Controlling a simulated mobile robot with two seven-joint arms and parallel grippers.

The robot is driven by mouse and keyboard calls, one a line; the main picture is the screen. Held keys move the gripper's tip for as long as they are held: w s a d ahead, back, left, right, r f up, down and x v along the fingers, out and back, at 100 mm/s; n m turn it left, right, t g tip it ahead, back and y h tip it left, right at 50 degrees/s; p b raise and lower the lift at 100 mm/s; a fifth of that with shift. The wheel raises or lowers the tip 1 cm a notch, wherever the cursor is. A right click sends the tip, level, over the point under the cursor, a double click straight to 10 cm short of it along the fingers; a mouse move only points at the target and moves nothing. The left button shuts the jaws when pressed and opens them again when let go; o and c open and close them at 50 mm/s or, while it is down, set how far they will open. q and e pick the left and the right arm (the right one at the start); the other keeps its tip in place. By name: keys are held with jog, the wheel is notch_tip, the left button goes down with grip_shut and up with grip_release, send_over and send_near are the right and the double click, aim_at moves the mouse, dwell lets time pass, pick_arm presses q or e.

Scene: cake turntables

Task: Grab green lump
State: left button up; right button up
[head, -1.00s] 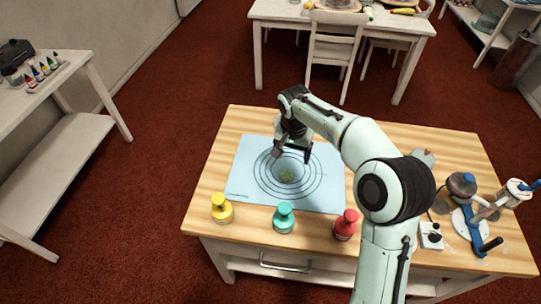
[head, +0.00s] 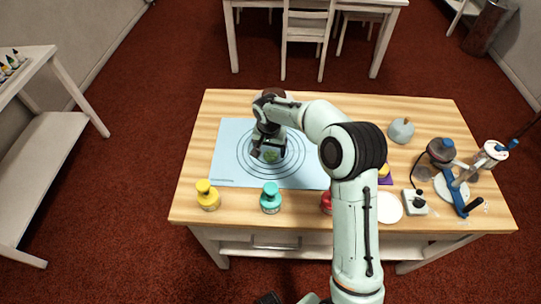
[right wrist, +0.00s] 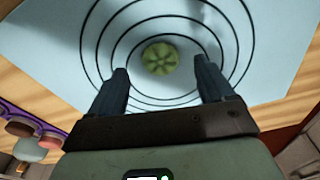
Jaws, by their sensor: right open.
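The green lump (head: 271,155) sits on the ringed light-blue mat (head: 232,152), near the centre of its circles. In the right wrist view the lump (right wrist: 160,58) is round, ribbed and green, with clear mat on both sides of it. My right gripper (head: 268,153) points down over it, open, with one finger on each side in the picture. In the right wrist view the fingertips (right wrist: 162,67) stand apart from the lump with gaps left and right. The exact height of the tips over the mat is hard to tell. My left gripper does not show.
Yellow (head: 208,196) and teal (head: 270,198) bottles stand along the mat's front edge. A grey lump (head: 401,130), a joystick box (head: 415,202) and a blue-based device (head: 452,180) occupy the table's right side.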

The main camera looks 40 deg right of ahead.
aim_at(270, 155)
notch_tip(270, 155, down, 2)
jog(key=shift+w+d+f, duration=0.1)
jog(key=shift+w+d, duration=0.05)
jog(key=c, duration=1.1)
